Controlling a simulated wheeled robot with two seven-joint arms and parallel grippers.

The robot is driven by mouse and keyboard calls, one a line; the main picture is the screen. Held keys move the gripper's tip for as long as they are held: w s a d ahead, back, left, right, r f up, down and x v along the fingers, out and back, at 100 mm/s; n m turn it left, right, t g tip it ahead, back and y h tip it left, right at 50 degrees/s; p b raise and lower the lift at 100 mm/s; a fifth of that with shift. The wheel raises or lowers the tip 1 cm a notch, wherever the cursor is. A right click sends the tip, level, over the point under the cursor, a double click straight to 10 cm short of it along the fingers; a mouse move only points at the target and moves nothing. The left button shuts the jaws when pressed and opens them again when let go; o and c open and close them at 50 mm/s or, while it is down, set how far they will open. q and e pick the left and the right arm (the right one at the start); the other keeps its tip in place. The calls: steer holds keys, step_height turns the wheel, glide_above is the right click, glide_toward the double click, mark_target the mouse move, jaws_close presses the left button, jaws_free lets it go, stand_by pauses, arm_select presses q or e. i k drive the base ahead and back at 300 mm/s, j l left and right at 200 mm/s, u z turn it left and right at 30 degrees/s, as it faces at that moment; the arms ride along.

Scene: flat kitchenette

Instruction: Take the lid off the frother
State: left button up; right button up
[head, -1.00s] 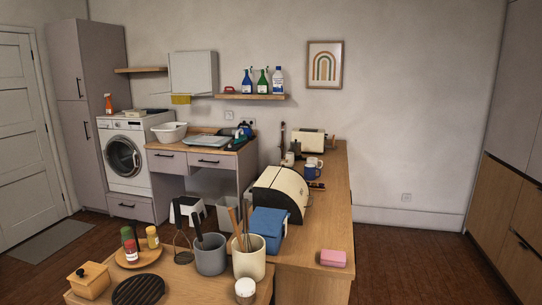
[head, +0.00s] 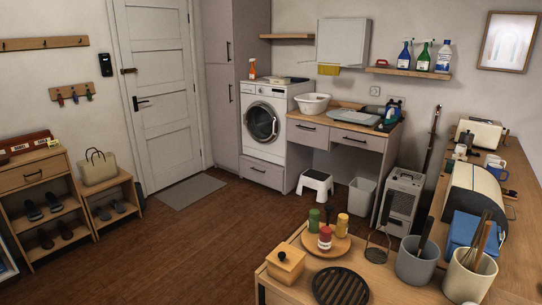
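I cannot pick out a frother or its lid for certain. A small pale upright item (head: 460,151) stands beside the toaster (head: 481,132) at the far end of the right counter. It is too small to tell what it is. A blue mug (head: 497,171) stands near it. Neither of my grippers shows in the head view.
The right counter holds a bread bin (head: 474,193) and a blue box (head: 463,231). Nearer are a grey utensil pot (head: 416,264), a cream utensil pot (head: 468,281), a wooden box (head: 286,264) and a black round trivet (head: 340,287). The floor (head: 180,250) at left is open.

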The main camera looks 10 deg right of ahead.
mark_target(467, 133)
steer(key=i+j+u, duration=1)
steer(key=i+u, duration=0.3)
steer(key=i+l+z, duration=0.15)
steer(key=i+z, duration=0.35)
steer(key=i+j+z, duration=0.1)
steer(key=i+z, duration=0.4)
steer(key=i+j+z, duration=0.3)
steer(key=i+z, duration=0.2)
steer(key=i+l+z, duration=0.2)
steer(key=i+z, duration=0.2)
steer(key=i, duration=0.2)
steer(key=i+z, duration=0.4)
steer(key=i, duration=0.15)
steer(key=i+j+z, duration=0.1)
steer(key=i+z, duration=0.35)
steer(key=i, duration=0.15)
steer(key=i+z, duration=0.3)
steer(key=i, duration=0.3)
steer(key=i+z, duration=0.35)
steer(key=i, duration=0.25)
steer(key=i+j+z, duration=0.3)
steer(key=i, duration=0.25)
